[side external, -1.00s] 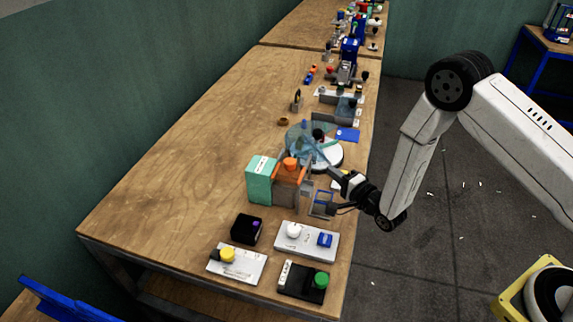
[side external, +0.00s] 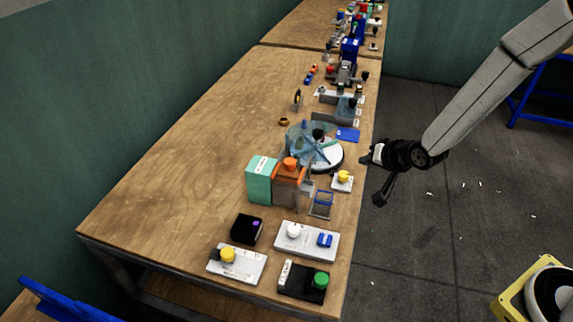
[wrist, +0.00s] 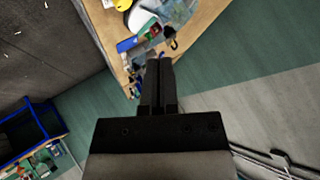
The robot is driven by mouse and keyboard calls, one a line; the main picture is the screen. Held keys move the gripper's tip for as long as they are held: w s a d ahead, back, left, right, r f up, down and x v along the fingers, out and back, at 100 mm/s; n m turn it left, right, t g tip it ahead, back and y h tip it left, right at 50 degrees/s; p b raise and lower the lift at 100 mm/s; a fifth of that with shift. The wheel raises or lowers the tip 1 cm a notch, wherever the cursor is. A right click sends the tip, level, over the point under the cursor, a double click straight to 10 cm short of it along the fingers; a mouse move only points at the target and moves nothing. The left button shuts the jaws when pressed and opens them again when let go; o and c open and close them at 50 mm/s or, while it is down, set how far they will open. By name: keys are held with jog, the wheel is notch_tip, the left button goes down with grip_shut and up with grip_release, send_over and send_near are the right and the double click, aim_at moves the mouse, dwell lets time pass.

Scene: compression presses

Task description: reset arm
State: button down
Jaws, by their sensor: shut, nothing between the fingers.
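My gripper (side external: 366,160) hangs in the air just off the right edge of the wooden table (side external: 190,135), beside the round white device with a clear cover (side external: 325,150). Its black fingers are shut and empty. In the wrist view my gripper (wrist: 159,64) shows as two dark fingers pressed together, with the table end and its devices beyond the tips. My gripper touches nothing on the table.
A small plate with a yellow knob (side external: 343,177), a teal box (side external: 261,179) and an orange-topped block (side external: 290,180) stand near the table's right side. Several button boxes sit at the front.

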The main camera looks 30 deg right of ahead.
jog(key=s+d+r+n+g, duration=0.1)
jog(key=s+r+n+g, duration=0.1)
jog(key=s, duration=0.6)
jog(key=s+d+r+n+g, duration=0.1)
jog(key=s+n+g, duration=0.3)
jog(key=s, duration=0.4)
jog(key=shift+s+d+r+n+g+h, duration=0.3)
jog(key=shift+d+r+n+g, duration=0.15)
jog(key=shift+r, duration=0.4)
jog(key=c, duration=1.3)
grip_release()
